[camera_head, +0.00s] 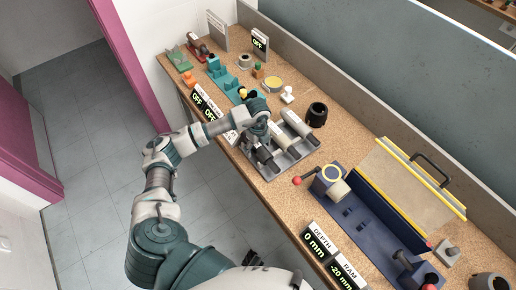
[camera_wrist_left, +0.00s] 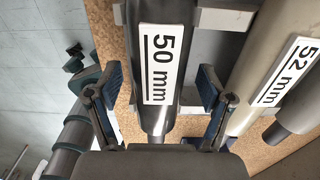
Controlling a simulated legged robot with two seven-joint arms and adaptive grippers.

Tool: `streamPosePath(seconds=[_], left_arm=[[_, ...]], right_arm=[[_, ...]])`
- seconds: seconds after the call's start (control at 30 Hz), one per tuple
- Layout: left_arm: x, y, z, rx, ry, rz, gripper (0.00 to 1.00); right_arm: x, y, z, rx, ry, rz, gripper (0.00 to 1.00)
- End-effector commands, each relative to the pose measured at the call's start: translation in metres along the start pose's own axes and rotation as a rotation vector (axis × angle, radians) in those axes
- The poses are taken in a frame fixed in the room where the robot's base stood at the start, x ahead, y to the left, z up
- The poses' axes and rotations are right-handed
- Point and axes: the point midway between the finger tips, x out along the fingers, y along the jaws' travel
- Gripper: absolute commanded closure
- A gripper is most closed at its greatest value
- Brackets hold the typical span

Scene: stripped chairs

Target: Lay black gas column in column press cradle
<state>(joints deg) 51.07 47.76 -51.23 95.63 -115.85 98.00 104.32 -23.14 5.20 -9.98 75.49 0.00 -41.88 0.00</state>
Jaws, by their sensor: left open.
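The black gas column (camera_wrist_left: 158,118), labelled 50 mm, lies between the two fingers of my left gripper (camera_wrist_left: 155,95) in the left wrist view. The fingers are open on either side, with a visible gap to it. In the head view my left gripper (camera_head: 259,130) is low over the grey rack, and the black column (camera_head: 265,155) shows partly below it. The blue column press (camera_head: 366,216) lies to the right, with a pale round part at its left end and small blue blocks on its bed, likely the cradle. My right gripper is not in view.
A cream column (camera_wrist_left: 268,62) labelled 52 mm lies beside the black one in the grey rack (camera_head: 287,160). A yellow-edged guard (camera_head: 412,185) stands behind the press bed. A red-knobbed lever (camera_head: 297,181) sticks out at its left. A dark cup (camera_head: 317,114) stands behind the rack.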

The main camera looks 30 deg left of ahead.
Motion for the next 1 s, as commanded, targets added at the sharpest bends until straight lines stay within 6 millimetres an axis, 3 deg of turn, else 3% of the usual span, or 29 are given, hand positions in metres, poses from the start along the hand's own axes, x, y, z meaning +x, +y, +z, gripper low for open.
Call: streamPosePath(seconds=[0.03,0.3,0.37,0.77,1.0], left_arm=[[0.0,0.0,0.0,0.0,0.0,0.0,0.22],[0.001,0.001,0.003,-0.001,0.003,-0.003,0.9],[0.001,0.0,0.003,-0.001,0.003,-0.003,1.0],[-0.003,-0.001,0.006,-0.004,-0.003,-0.005,1.0],[-0.026,0.0,0.008,-0.007,-0.006,-0.009,1.0]], right_arm=[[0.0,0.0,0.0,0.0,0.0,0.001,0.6],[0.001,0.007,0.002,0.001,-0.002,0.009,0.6],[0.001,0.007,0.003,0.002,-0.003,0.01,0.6],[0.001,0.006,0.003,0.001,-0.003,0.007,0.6],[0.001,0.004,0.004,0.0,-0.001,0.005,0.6]])
